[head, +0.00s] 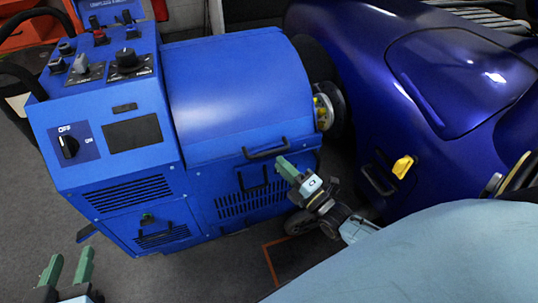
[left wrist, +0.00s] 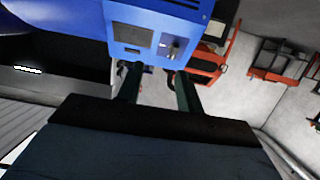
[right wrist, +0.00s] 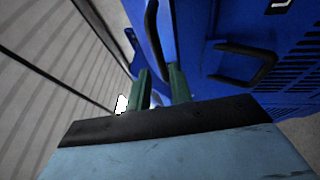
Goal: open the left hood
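The blue machine's curved hood (head: 235,90) lies closed at the left of the head view. A black bar handle (head: 267,149) is on its lower front edge, and likely shows in the right wrist view (right wrist: 153,35). My right gripper (head: 287,166) is just below and right of this handle. In the right wrist view its green fingers (right wrist: 160,85) are apart, with the bar's end close to the gap; I cannot tell whether they touch. My left gripper (head: 67,267) is open and empty at the lower left, and its parted fingers show in the left wrist view (left wrist: 158,90).
A second black handle (head: 253,178) is on the front panel below the hood. The control panel (head: 100,70) has knobs and an OFF/ON switch. A dark blue car (head: 420,110) with a yellow piece (head: 402,167) stands close on the right. Grey floor (head: 200,275) lies free in front.

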